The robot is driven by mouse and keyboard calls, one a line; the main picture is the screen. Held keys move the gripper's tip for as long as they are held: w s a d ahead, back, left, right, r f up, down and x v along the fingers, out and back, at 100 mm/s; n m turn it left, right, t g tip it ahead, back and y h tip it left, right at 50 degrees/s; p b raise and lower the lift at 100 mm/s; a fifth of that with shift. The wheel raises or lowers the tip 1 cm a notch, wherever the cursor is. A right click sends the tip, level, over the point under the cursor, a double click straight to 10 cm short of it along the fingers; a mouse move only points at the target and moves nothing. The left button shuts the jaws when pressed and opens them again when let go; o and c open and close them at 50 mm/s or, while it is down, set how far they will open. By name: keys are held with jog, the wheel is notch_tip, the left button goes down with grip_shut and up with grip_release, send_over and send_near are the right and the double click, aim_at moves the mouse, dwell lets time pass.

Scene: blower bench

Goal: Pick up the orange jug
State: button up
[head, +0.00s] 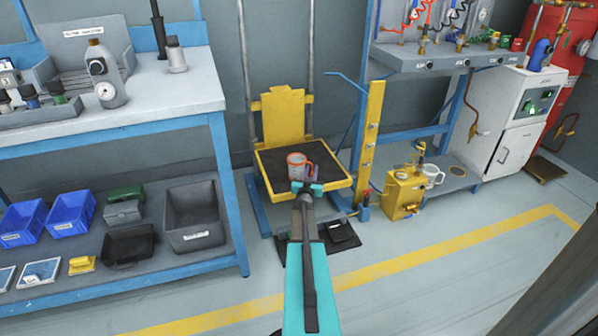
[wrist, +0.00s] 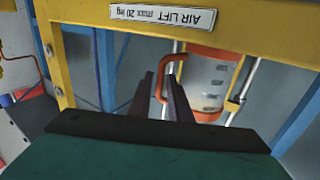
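The orange jug (head: 297,161) stands on the dark top of the yellow lift platform. In the wrist view the jug (wrist: 208,85) has a clear, marked body with an orange rim and an orange loop handle. My gripper (head: 307,186) is at the near side of the platform, in front of the jug. In the wrist view my gripper (wrist: 161,78) has its two dark fingers apart, with the handle's upright part showing between their tips. Neither finger clearly touches the handle. The jug's lower part is partly hidden in the head view.
The lift's yellow frame (wrist: 245,25) with an AIR LIFT label crosses the wrist view. A yellow post (head: 371,135) stands right of the platform. A workbench (head: 150,95) is at left. A yellow machine (head: 402,195) and a white mug (head: 433,175) are at right.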

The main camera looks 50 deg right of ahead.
jog(key=b+x, duration=0.2)
jog(key=x, duration=0.1)
jog(key=shift+d+f, duration=0.1)
jog(key=shift+f, duration=0.15)
jog(key=shift+x, duration=0.95)
jog(key=shift+r, duration=0.2)
grip_shut()
